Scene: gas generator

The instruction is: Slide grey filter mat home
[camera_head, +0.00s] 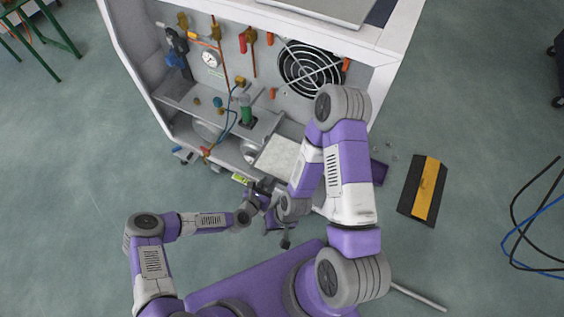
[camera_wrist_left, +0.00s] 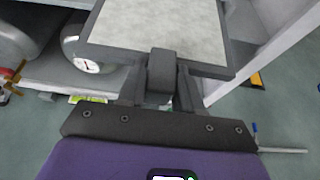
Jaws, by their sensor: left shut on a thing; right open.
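The grey filter mat (camera_head: 278,157) is a pale speckled panel at the lower right of the open cabinet, partly hidden by my arm in the head view. In the left wrist view the mat (camera_wrist_left: 160,22) has a dark frame, with a dark grip block (camera_wrist_left: 162,72) at its near edge. My left gripper (camera_head: 264,187) is shut on this block, its fingers (camera_wrist_left: 160,92) on both sides. The mat's far end is outside the wrist view. My right gripper (camera_head: 284,228) is open and empty, lower in the head view, its fingertips hard to make out.
The white cabinet (camera_head: 385,60) holds a fan (camera_head: 310,66), pipes, a gauge (camera_head: 210,58) and a green bottle (camera_head: 246,108). A round gauge (camera_wrist_left: 88,66) is left of the mat. A black and yellow ramp (camera_head: 424,190) lies on the floor at right. Cables lie further right.

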